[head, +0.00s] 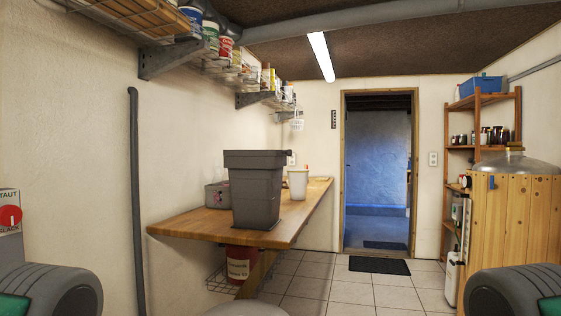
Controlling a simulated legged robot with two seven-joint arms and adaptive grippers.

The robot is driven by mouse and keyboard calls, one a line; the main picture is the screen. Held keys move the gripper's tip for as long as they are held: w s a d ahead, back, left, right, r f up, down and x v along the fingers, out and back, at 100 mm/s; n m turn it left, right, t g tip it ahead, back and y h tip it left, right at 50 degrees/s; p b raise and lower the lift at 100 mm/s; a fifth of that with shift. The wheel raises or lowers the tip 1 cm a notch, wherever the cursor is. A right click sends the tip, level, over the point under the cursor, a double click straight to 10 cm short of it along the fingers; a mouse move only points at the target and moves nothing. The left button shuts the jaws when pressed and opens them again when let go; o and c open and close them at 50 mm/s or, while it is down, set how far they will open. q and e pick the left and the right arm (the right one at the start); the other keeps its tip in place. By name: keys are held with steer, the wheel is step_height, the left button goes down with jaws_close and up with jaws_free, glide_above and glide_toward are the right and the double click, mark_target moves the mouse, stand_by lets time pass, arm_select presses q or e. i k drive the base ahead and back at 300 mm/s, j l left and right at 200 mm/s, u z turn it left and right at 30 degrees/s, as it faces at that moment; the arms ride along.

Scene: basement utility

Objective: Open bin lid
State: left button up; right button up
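A dark grey bin (256,195) stands upright on the wooden wall table, left of the middle of the head view. Its lid (256,159) is a wide, flat-topped grey piece that sits on top and looks closed. No gripper touches the bin. Only dark rounded parts of my arms show at the lower left and lower right corners. Neither of my grippers shows in the view.
The wooden table (185,226) runs along the left wall. A white cup (298,183) and a grey box (216,195) stand near the bin. A red bucket (240,264) is below. A wood-clad tank (515,225) stands at right. The tiled floor (310,283) is clear in the middle.

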mark_target(289, 152)
steer(key=i+l+u, duration=0.1)
steer(key=i+l, duration=0.8)
steer(key=i+l+u, duration=0.1)
steer(key=i+l, duration=0.8)
steer(key=l, duration=0.2)
